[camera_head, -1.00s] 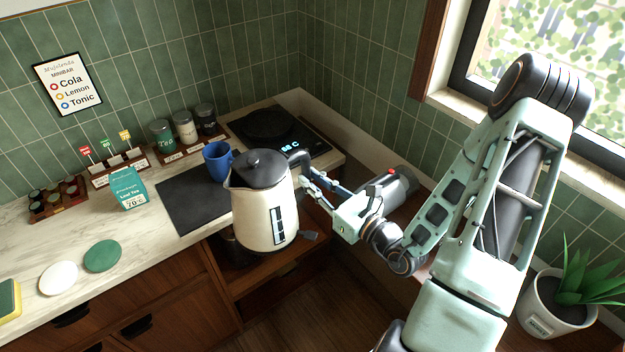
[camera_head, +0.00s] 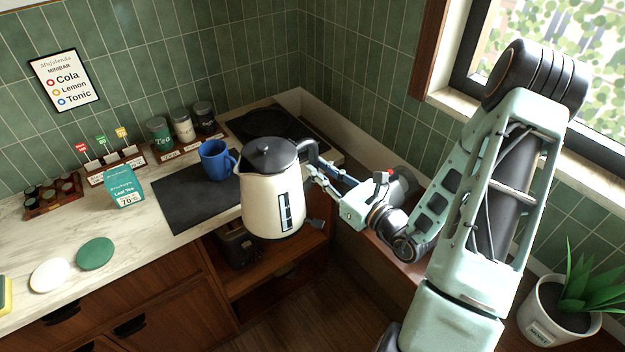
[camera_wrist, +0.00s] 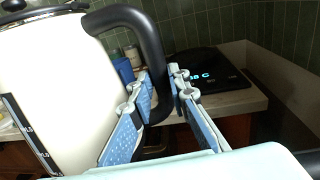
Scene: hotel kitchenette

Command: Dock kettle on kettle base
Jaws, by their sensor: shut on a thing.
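The cream kettle (camera_head: 262,203) with a black lid and handle hangs upright in my gripper (camera_head: 313,170), in front of the counter's front edge. In the wrist view its body (camera_wrist: 50,90) fills the left side. My gripper (camera_wrist: 160,95) is shut on the kettle's black handle (camera_wrist: 128,17), with one blue-padded finger on each side. The black kettle base (camera_head: 262,122) lies on the counter in the back right corner, behind the kettle and apart from it. The base (camera_wrist: 210,70) shows a lit blue display in the wrist view. The kettle's underside is hidden.
A blue mug (camera_head: 214,160) stands on the counter just left of the kettle, by a dark mat (camera_head: 185,205). Several canisters (camera_head: 183,126) stand in a rack left of the base. The tiled wall and window sill bound the right. An open shelf (camera_head: 270,270) lies below.

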